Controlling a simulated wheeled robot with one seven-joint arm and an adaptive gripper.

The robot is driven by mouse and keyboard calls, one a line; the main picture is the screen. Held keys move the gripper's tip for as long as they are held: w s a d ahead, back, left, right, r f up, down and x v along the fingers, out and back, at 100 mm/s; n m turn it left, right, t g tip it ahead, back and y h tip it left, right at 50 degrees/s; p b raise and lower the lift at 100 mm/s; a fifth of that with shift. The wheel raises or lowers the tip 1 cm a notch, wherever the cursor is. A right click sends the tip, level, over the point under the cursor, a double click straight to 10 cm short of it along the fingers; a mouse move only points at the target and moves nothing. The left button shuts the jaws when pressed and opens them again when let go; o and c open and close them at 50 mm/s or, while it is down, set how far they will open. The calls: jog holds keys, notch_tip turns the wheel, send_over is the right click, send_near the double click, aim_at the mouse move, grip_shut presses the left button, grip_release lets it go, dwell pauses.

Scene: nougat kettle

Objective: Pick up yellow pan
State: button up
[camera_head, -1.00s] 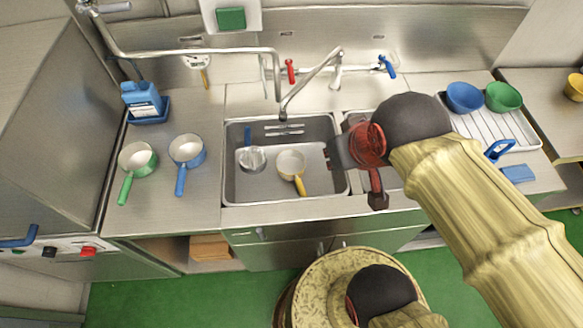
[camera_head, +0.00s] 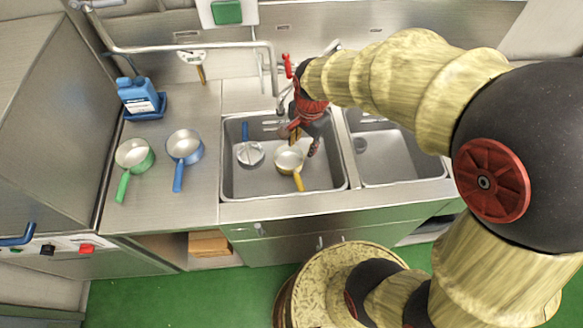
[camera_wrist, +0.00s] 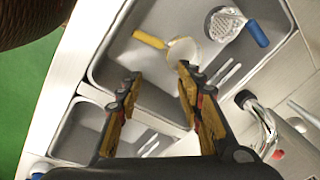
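The yellow pan (camera_head: 289,161), a pale pan with a yellow handle, lies in the left sink basin (camera_head: 232,185). Its handle points down toward the front of the sink. In the wrist view the pan (camera_wrist: 183,52) lies beyond the fingertips, its yellow handle to the upper left. My gripper (camera_head: 304,144) is over the right part of that basin, just behind and right of the pan, and appears apart from it. In the wrist view my gripper (camera_wrist: 158,74) has its two fingers spread with nothing between them.
A blue-handled strainer (camera_head: 250,154) lies left of the pan in the same basin. The faucet (camera_head: 282,85) stands behind the sink, close to my arm. The right basin (camera_head: 395,168) looks empty. Green (camera_head: 133,155) and blue (camera_head: 184,146) pans stand on the left counter.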

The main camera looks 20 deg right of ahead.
aim_at(299, 180)
jog(key=o, duration=0.5)
notch_tip(299, 180, down, 12)
jog(key=w+m+g, duration=0.1)
jog(key=w+m, duration=0.1)
jog(key=m, duration=0.3)
jog(key=shift+f+g, duration=0.25)
jog(key=shift+g, duration=0.15)
jog(key=o, duration=0.6)
jog(key=shift+m, duration=0.4)
notch_tip(299, 180, down, 6)
jog(key=shift+s+f+b, duration=0.1)
jog(key=shift+f+b, duration=0.05)
jog(key=shift+b, duration=0.7)
jog(key=o, duration=0.5)
jog(key=shift+a+f+b, duration=0.1)
jog(key=shift+f+b, duration=0.2)
jog(key=shift+f, duration=0.65)
jog(key=shift+s+f+b, duration=0.1)
jog(key=shift+f+b, duration=0.6)
jog(key=shift+f, duration=1.5)
